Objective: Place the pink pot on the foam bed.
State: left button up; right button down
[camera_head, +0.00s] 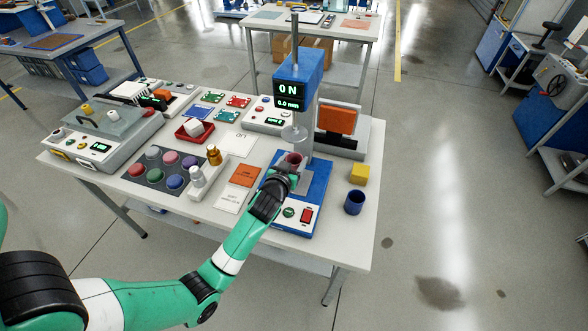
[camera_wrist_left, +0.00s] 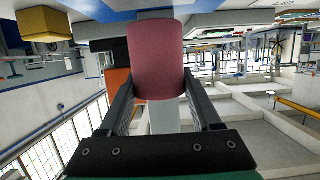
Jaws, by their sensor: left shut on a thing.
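My left gripper (camera_head: 287,171) is shut on the pink pot (camera_head: 293,159), just above the bed of the blue press. In the left wrist view, the pink pot (camera_wrist_left: 156,58) sits between the two fingers of the left gripper (camera_wrist_left: 160,90). The press's round plate (camera_head: 294,132) hangs just above the pot in the head view. The pot's underside is hidden, so I cannot tell whether it touches the bed. No surface is clearly recognisable as the foam bed; the blue press base (camera_head: 312,192) lies beneath the gripper. My right gripper is not in view.
A yellow cube (camera_head: 359,173) and a dark blue cup (camera_head: 354,202) stand right of the press. A dark mat (camera_head: 146,179) with several coloured round pieces lies left. The press column (camera_head: 308,110) and an orange-faced unit (camera_head: 337,121) stand behind the gripper.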

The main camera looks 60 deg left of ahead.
aim_at(294, 167)
pick_arm(q)
jog(key=shift+f+b, duration=0.55)
jog(key=shift+f, duration=1.05)
jog(key=shift+w, duration=0.1)
jog(key=shift+f, duration=0.15)
jog(key=o, duration=1.4)
jog(key=shift+r, duration=0.3)
jog(key=p+v, duration=0.2)
jog(key=v, duration=1)
jog(key=shift+f+p, duration=0.1)
jog(key=shift+p, duration=0.25)
